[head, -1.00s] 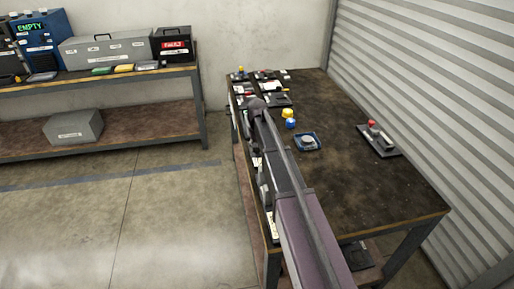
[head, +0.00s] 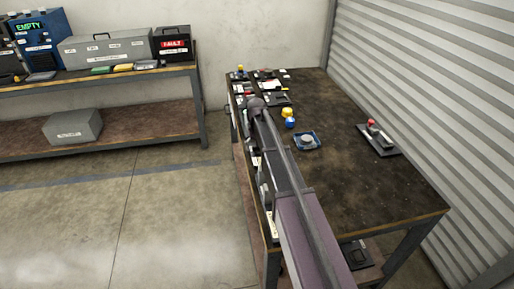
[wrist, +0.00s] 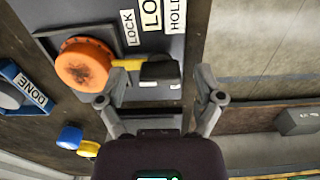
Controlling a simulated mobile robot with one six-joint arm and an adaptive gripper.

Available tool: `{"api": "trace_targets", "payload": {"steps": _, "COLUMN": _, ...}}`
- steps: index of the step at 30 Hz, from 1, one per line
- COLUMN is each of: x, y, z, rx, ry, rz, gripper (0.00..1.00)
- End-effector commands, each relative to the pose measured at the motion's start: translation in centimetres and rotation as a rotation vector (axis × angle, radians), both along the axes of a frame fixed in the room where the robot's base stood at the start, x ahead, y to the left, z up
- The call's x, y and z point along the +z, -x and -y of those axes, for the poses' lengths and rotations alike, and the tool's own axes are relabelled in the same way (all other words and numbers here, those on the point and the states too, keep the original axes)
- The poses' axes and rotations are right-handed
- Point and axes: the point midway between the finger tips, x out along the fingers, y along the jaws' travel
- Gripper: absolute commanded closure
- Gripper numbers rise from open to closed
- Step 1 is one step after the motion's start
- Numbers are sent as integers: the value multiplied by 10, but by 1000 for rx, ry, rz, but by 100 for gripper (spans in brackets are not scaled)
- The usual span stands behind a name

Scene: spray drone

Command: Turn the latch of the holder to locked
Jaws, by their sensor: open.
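The holder (wrist: 177,45) is a dark plate with white labels, of which LOCK and HOLD can be read, at the top of the wrist view. Its latch (wrist: 160,71) has a black end on a yellow bar running left towards a round orange part (wrist: 84,64). My gripper (wrist: 160,76) is open. In the picture the black latch end lies between its fingertips; I cannot tell whether they touch it or how deep they reach. In the head view my arm hides the fingers and most of the holder's area.
A blue tray marked DONE (wrist: 17,85) lies left in the wrist view. Blue and yellow pieces (head: 288,117) and a tray with a red-topped part (head: 378,138) stand on the worktable (head: 345,185). Its right middle is mostly clear. A shelf bench (head: 100,134) stands at left.

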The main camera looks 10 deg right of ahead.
Motion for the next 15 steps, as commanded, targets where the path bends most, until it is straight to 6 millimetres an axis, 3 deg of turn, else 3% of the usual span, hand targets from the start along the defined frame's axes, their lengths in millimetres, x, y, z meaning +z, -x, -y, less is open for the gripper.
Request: {"api": "trace_targets", "payload": {"steps": 15, "x": 0, "y": -1, "z": 0, "rx": 122, "ry": 0, "rz": 1, "gripper": 14}}
